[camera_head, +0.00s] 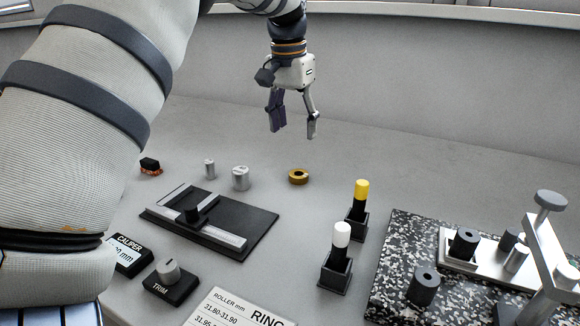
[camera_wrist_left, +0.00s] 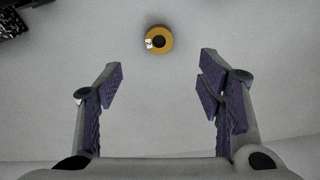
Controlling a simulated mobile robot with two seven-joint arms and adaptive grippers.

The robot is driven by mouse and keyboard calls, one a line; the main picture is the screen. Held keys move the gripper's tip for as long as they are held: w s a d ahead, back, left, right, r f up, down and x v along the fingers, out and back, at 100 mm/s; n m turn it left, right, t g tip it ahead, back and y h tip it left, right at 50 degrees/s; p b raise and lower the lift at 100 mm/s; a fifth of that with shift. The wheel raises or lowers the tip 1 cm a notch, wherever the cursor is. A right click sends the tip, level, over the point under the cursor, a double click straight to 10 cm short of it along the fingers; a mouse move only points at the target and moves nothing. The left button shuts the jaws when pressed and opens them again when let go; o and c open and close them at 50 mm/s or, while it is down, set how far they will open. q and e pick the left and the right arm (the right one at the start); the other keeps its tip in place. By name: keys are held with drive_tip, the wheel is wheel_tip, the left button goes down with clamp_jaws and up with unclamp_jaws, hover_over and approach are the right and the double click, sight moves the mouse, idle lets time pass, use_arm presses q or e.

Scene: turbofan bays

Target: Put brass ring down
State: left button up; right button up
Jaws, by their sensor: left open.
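The brass ring (camera_head: 298,177) lies flat on the grey table, behind and to the right of the caliper plate in the head view. It also shows in the left wrist view (camera_wrist_left: 158,40), with a small white label on one side. My left gripper (camera_head: 294,132) is open and empty. It hangs in the air above the table, and the ring is apart from both fingers. In the left wrist view the ring lies beyond the fingertips, between their lines. My right gripper is not in view.
A black caliper plate (camera_head: 258,230) lies in front of the ring, with two metal cylinders (camera_head: 240,178) behind it. Yellow-topped (camera_head: 361,190) and white-topped (camera_head: 341,235) pens stand in black holders. A speckled slab (camera_head: 390,285) with a fixture is at right. Table around the ring is clear.

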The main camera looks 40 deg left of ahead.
sight(299, 174)
use_arm(q)
drive_tip(key=f, duration=0.4)
drive_tip(key=w+f, duration=0.1)
drive_tip(key=f, duration=0.7)
drive_tip(key=shift+w, duration=0.3)
drive_tip(key=shift+r, duration=0.15)
drive_tip(key=c, duration=1.4)
